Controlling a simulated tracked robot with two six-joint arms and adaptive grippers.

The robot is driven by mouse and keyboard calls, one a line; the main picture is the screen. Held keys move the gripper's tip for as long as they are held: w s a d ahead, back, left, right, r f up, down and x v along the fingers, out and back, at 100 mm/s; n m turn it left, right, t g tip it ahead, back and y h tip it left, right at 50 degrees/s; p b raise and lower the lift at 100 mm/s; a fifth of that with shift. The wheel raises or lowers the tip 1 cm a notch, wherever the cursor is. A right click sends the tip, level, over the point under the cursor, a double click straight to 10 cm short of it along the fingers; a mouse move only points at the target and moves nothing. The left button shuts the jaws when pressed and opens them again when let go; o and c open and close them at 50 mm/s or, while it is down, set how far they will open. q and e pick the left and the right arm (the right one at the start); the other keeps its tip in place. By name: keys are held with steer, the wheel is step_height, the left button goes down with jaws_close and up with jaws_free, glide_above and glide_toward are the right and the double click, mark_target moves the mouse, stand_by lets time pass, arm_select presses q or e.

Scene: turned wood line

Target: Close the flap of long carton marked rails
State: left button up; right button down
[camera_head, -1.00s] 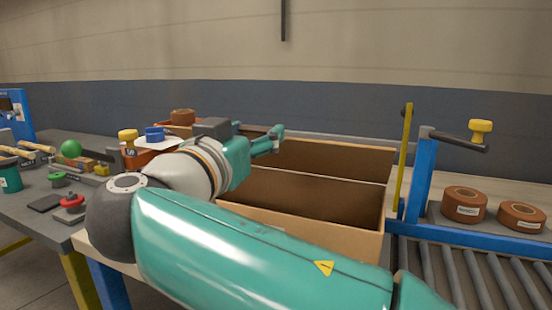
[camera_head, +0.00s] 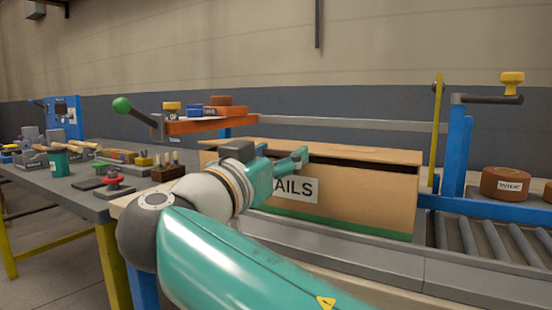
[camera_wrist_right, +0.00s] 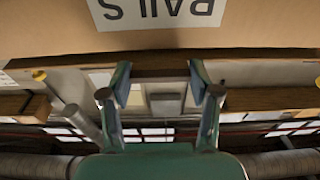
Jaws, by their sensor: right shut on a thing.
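The long carton (camera_head: 375,208) marked rails stands on the conveyor line, its label partly hidden by my right gripper. Its flap (camera_head: 375,154) runs along the top at the back, low and near level, with a dark gap between it and the front wall. My right gripper (camera_head: 300,157) is at the top front edge, shut on the flap, though the exact contact is not clear. In the right wrist view the label (camera_wrist_right: 155,12) is upside down, and the fingertips (camera_wrist_right: 160,72) stand apart at a brown strip of the carton. My left gripper is not in view.
A blue post (camera_head: 457,150) with a yellow-knobbed handle stands right of the carton, beside rollers (camera_head: 490,237) and a brown tape roll (camera_head: 505,184). My right arm crosses the front.

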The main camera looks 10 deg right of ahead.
steer(key=shift+a+f, duration=0.1)
steer(key=shift+c, duration=1.2)
jaws_free()
steer(key=shift+r, duration=0.2)
